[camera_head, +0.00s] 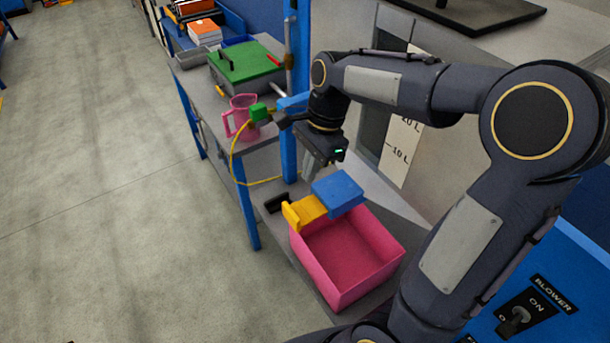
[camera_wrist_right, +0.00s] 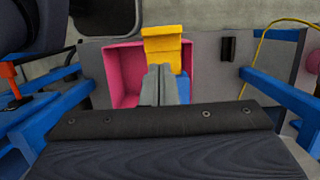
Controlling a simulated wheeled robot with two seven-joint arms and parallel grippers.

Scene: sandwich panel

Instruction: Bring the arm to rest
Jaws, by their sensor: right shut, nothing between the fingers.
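My right arm reaches in from the right in the head view. Its gripper (camera_head: 314,163) points down, shut and empty, above the shelf behind a pink open bin (camera_head: 350,255). In the right wrist view the two fingers (camera_wrist_right: 160,86) lie together in front of the same bin (camera_wrist_right: 122,70). A blue block (camera_head: 338,190) and a yellow stepped piece (camera_head: 305,210) sit at the bin's far rim, just below the gripper. The yellow piece also shows in the wrist view (camera_wrist_right: 163,45). My left gripper is not in view.
A workbench with a blue post (camera_head: 291,90) holds a pink jug (camera_head: 242,115), a green-lidded box (camera_head: 245,62) and a yellow cable (camera_head: 233,160). A blue panel with a blower switch (camera_head: 520,315) is at lower right. The floor at left is clear.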

